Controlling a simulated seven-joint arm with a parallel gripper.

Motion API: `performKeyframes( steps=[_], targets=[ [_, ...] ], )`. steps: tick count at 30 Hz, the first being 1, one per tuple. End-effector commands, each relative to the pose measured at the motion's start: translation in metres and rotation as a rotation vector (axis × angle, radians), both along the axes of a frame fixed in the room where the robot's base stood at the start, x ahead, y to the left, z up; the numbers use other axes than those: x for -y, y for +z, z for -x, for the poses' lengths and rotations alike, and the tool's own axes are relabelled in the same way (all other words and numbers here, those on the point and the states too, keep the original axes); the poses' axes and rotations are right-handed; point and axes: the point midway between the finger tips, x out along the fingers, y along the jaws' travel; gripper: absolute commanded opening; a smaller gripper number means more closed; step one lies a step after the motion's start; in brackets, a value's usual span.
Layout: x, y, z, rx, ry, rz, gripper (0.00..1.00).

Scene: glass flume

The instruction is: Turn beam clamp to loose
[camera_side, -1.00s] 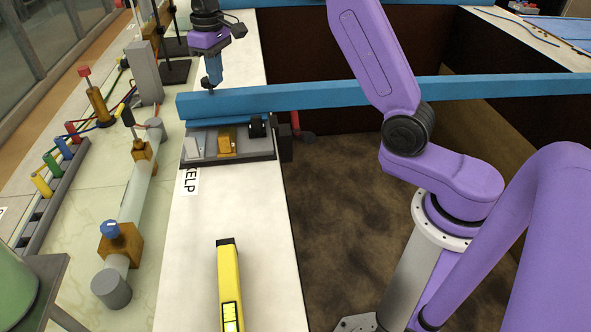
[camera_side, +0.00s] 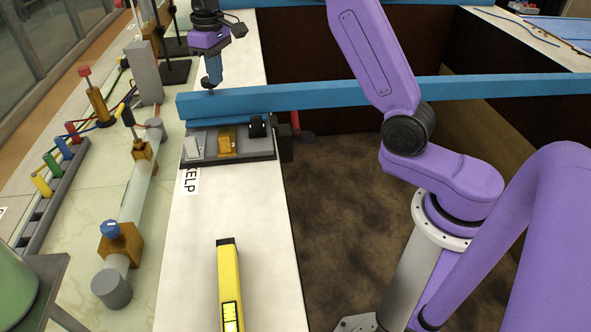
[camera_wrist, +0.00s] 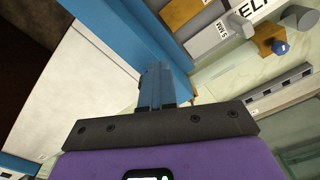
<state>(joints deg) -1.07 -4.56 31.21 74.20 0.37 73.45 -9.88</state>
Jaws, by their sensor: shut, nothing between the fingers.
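A long blue beam (camera_side: 330,97) runs across the bench and over the gap to the right. What looks like the beam clamp is a dark block (camera_side: 285,148) with a red handle part (camera_side: 296,122), at the bench edge below the beam. My gripper (camera_side: 211,88) is shut and empty, pointing down at the beam's left end, well left of the clamp. A small dark knob sits by its fingertips; contact is unclear. In the wrist view the shut blue fingers (camera_wrist: 156,80) show against the blue beam (camera_wrist: 125,35); the clamp is not clearly visible there.
A dark tray (camera_side: 228,155) with grey, orange and black blocks lies in front of the beam. A yellow level (camera_side: 230,285) lies on the white bench nearer the camera. Left are a glass tube with brass fittings (camera_side: 122,243) and coloured valves (camera_side: 62,146).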

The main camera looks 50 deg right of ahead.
Motion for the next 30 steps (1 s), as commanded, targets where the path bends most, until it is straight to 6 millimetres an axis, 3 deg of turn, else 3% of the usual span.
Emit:
performKeyframes(
  steps=[1, 30],
  targets=[
    [0.008, -0.012, 0.001, -0.022, -0.01, 0.007, 0.0],
    [0.034, -0.013, -0.007, -0.023, -0.021, 0.012, 0.0]
  ],
)
